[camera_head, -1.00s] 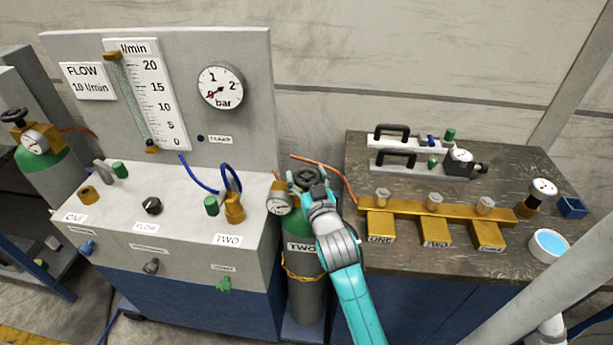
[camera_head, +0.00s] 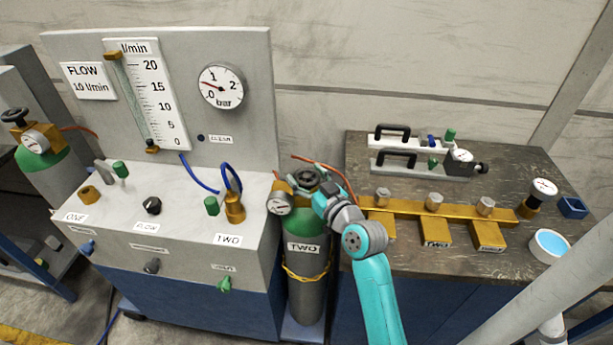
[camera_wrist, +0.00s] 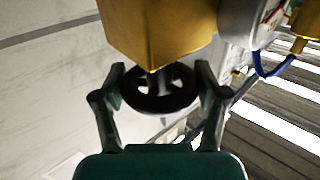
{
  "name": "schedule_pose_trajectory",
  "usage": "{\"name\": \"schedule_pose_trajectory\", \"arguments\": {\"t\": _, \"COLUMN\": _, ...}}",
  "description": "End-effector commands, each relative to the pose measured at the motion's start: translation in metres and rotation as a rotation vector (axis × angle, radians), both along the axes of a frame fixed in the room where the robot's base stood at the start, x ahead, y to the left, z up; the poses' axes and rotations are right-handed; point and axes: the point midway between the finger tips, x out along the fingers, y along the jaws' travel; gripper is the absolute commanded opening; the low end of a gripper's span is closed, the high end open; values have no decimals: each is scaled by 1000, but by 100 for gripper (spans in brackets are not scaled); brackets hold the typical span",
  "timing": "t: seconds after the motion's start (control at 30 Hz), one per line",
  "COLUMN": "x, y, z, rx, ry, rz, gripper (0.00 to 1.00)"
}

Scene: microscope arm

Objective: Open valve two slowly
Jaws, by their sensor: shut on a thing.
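The green-shouldered cylinder labelled TWO (camera_head: 305,255) stands upright between the panel and the bench. Its black handwheel (camera_head: 307,180) sits on top, beside a brass block and a small round gauge (camera_head: 281,203). My gripper (camera_head: 312,184) reaches it from the front right. In the wrist view, the fingers of my gripper (camera_wrist: 160,84) stand on either side of the black handwheel (camera_wrist: 160,98), shut on its rim. The gold valve block (camera_wrist: 160,35) lies just beyond the wheel. The bar gauge (camera_head: 221,87) on the panel has its needle a little above 0.
The grey panel (camera_head: 185,245) stands left of the cylinder, with a flow scale and a brass fitting marked TWO (camera_head: 235,208). The bench (camera_head: 390,275) at right holds a gold manifold (camera_head: 410,207). An orange hose (camera_head: 335,170) runs behind the wheel.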

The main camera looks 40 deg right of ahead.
Motion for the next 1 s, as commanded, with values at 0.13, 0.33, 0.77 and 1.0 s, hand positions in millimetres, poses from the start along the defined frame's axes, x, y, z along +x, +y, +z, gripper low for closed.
{"name": "schedule_pose_trajectory", "arguments": {"t": 0.13, "x": 0, "y": 0, "z": -3, "rx": 2, "ry": 5, "rz": 16, "gripper": 38}}
{"name": "schedule_pose_trajectory", "arguments": {"t": 0.33, "x": -1, "y": 0, "z": -3, "rx": 0, "ry": 4, "rz": 17, "gripper": 37}}
{"name": "schedule_pose_trajectory", "arguments": {"t": 0.77, "x": 0, "y": 0, "z": 0, "rx": -1, "ry": -1, "rz": 16, "gripper": 98}}
{"name": "schedule_pose_trajectory", "arguments": {"t": 1.0, "x": -7, "y": 1, "z": -1, "rx": -1, "ry": -1, "rz": 15, "gripper": 98}}
